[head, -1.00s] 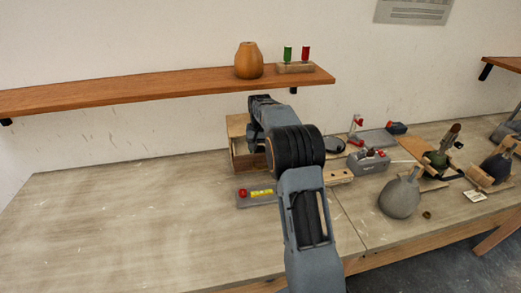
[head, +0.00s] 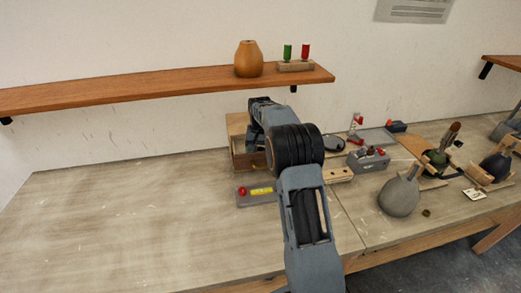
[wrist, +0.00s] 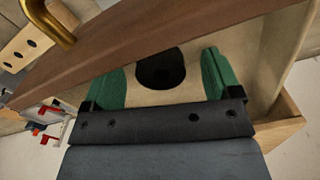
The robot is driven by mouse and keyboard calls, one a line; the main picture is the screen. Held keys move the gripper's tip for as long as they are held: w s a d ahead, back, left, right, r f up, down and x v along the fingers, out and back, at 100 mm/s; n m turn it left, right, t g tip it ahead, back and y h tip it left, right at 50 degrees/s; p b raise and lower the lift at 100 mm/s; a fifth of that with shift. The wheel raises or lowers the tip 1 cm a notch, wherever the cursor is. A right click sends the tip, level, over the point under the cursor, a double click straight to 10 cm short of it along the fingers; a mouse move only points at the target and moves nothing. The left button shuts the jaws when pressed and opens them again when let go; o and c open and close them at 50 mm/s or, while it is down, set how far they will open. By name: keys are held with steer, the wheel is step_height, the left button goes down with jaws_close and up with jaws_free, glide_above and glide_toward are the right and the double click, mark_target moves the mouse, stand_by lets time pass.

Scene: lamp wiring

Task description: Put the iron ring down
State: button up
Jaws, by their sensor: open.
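In the wrist view my gripper (wrist: 162,78) is open, with its two green fingers spread apart. A dark round piece (wrist: 161,66), which looks like the iron ring, lies between the fingers on a pale wooden floor. The floor seems to be inside a wooden drawer with a brown front (wrist: 110,68) and a brass handle (wrist: 52,22). In the head view the wooden box (head: 238,127) stands behind my arm, which hides the gripper and the ring.
A grey block with a red knob and yellow vial (head: 258,191) lies in front of the box. A grey device (head: 367,162), a grey flask (head: 399,197) and other items stand to the right. A shelf (head: 150,90) hangs above. The left of the bench is clear.

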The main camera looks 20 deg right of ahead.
step_height(320, 180, up, 12)
steer(key=s+a+r+n+t, duration=0.1)
steer(key=s+a+r, duration=0.4)
steer(key=s, duration=0.2)
steer(key=s+a+f+n+t, duration=0.1)
steer(key=s+a+f, duration=0.1)
steer(key=s, duration=0.5)
steer(key=s+a+f+n+t, duration=0.1)
steer(key=s+a+f, duration=0.1)
steer(key=s, duration=0.6)
steer(key=s+a+f+n+t, duration=0.1)
steer(key=s+a+f+n, duration=0.1)
steer(key=s, duration=0.6)
steer(key=shift+a+f+t, duration=0.3)
steer(key=shift+a+f, duration=0.2)
steer(key=shift+f, duration=0.25)
steer(key=shift+c, duration=0.4)
